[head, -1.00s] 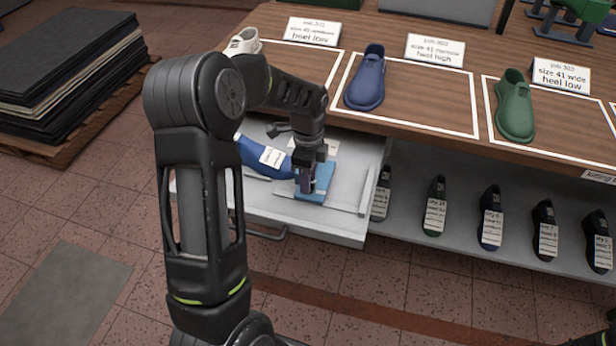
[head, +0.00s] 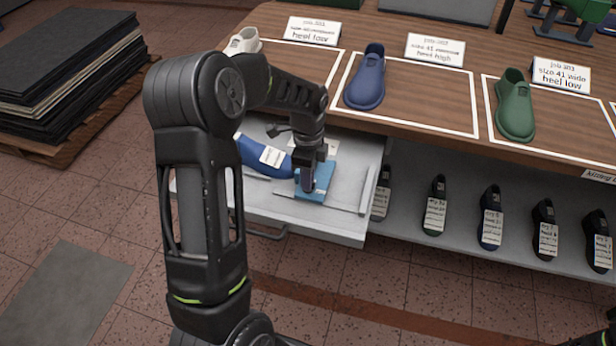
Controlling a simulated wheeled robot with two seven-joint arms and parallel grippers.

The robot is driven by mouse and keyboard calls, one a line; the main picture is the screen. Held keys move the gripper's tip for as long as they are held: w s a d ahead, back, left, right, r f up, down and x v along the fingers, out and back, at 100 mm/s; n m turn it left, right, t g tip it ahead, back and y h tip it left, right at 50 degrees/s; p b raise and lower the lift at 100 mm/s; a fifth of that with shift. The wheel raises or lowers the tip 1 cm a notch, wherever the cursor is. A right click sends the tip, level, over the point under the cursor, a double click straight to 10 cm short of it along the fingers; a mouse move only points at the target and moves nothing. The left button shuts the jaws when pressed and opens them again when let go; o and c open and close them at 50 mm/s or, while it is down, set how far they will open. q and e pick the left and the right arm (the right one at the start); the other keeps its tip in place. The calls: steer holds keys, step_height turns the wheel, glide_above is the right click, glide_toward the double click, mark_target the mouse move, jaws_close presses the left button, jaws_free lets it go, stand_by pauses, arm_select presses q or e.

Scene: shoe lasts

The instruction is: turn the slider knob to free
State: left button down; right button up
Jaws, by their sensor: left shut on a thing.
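My left gripper (head: 307,180) points down over the open drawer (head: 270,207) and is shut on the slider knob. The knob is mostly hidden between the fingers, so its setting cannot be read. Below the fingers is a light blue block (head: 321,192), which lies on the drawer floor. A blue shoe last (head: 263,157) with a white label lies in the drawer to the left of the gripper.
The wooden table top above the drawer holds a blue shoe (head: 367,78), a green shoe (head: 515,106) and a whitish shoe (head: 244,41) beside cards. Labelled lasts (head: 491,217) stand on a shelf at the right. Dark stacked sheets (head: 66,62) are at the left.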

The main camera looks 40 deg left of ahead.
arm_select(q)
steer(key=shift+n, duration=0.4)
steer(key=n+b, duration=0.1)
steer(key=n, duration=0.7)
steer(key=shift+n, duration=0.3)
steer(key=n, duration=0.4)
steer(key=shift+n+b, duration=0.3)
steer(key=shift+b, duration=0.05)
steer(key=shift+n, duration=2)
steer(key=c, duration=1.5)
jaws_free()
steer(key=shift+r, duration=0.1)
